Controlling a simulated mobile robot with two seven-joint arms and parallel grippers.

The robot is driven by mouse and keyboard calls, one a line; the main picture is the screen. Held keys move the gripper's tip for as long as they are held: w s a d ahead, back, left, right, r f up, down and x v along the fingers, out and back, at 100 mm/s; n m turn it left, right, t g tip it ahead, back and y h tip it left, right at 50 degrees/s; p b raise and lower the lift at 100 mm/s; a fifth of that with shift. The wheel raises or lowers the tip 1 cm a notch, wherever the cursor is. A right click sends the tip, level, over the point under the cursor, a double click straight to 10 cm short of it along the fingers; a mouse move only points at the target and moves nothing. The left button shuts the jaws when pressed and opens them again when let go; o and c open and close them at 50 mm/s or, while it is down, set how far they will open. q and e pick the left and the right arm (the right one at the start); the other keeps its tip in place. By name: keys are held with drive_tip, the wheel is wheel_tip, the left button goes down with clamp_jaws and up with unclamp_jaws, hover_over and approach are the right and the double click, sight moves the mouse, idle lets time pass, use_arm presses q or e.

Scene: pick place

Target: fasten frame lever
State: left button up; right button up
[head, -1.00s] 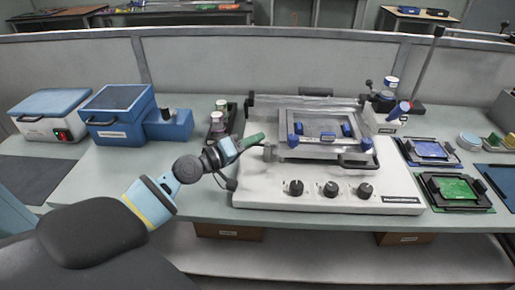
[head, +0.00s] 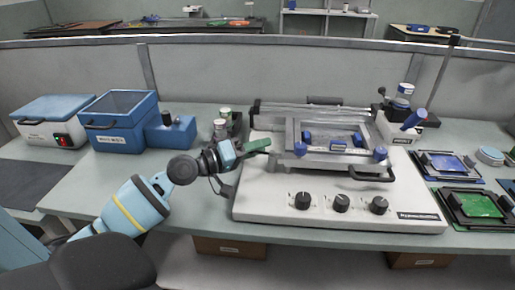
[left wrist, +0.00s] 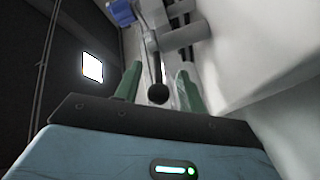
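The silver frame (head: 340,160) with blue clamp knobs lies on top of the white printing machine (head: 270,208). My left gripper (head: 268,143) is at the left side of this frame, its green fingers pointing right. In the left wrist view, a thin lever with a black ball knob (left wrist: 158,94) shows between the two green fingers of my left gripper (left wrist: 160,85). The fingers stand apart, with visible gaps beside the knob; I cannot tell whether either touches the lever. The lever is too small to make out in the head view. My right gripper is not in view.
Blue boxed devices (head: 120,122) stand at the left. Small jars (head: 221,125) stand behind my left gripper. Blue (head: 447,164) and green boards (head: 478,205) lie to the right.

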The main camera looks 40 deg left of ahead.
use_arm(q)
drive_tip(key=shift+s, duration=0.1)
drive_tip(key=shift+s+a, duration=0.1)
drive_tip(key=shift+s, duration=0.15)
drive_tip(key=b+v, duration=0.2)
drive_tip(key=v, duration=0.3)
drive_tip(key=shift+s+a+f, duration=0.1)
drive_tip(key=shift+s, duration=0.15)
drive_tip(key=shift+s+a, duration=0.35)
drive_tip(key=shift+s, duration=0.3)
